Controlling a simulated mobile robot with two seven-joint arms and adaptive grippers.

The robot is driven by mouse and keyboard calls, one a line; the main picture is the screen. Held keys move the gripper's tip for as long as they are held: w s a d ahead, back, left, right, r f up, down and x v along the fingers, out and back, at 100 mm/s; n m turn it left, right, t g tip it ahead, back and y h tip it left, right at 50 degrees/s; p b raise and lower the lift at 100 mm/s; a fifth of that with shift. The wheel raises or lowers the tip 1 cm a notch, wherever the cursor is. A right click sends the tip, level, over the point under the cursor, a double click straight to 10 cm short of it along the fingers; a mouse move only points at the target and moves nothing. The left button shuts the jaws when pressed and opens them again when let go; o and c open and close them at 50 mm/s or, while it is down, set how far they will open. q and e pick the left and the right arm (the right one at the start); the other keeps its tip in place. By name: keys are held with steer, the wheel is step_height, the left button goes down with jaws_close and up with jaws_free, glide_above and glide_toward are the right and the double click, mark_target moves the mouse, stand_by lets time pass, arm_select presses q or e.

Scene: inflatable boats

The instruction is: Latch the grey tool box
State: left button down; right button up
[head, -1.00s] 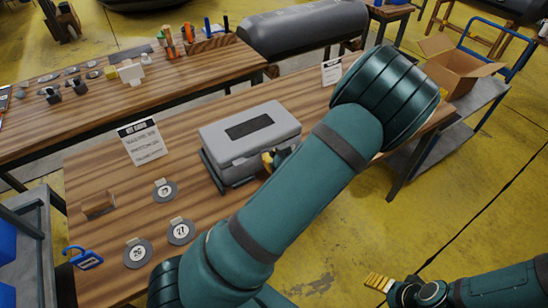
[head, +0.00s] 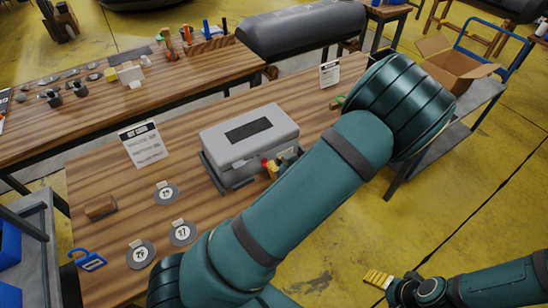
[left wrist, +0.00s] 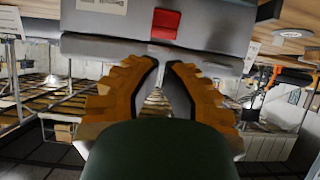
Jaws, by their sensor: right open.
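The grey tool box (head: 248,139) stands on the wooden table in the head view, with its lid down. A red latch (head: 265,163) shows on its front side; it fills a red square in the left wrist view (left wrist: 165,24). My left gripper (head: 275,168) is close to the box front, its yellow fingers by the latch. In the left wrist view my left gripper (left wrist: 164,63) has its fingertips close together just below the latch, with nothing seen between them. Contact cannot be told. My right gripper (head: 378,279) is open and empty, away from the table at the lower right.
A printed card (head: 143,144) stands left of the box. Round numbered tags (head: 141,254), a brown block (head: 101,206) and a blue padlock-shaped item (head: 88,260) lie on the near left of the table. A cardboard box (head: 456,66) sits on a cart at right.

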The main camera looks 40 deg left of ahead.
arm_select(q)
steer(key=p+v, duration=0.1)
steer(key=v, duration=0.2)
steer(key=p+v, duration=0.1)
steer(key=shift+s+d+f+p, duration=0.1)
steer(key=shift+s+d+p, duration=0.2)
steer(key=shift+d, duration=0.1)
steer(key=shift+w, duration=0.1)
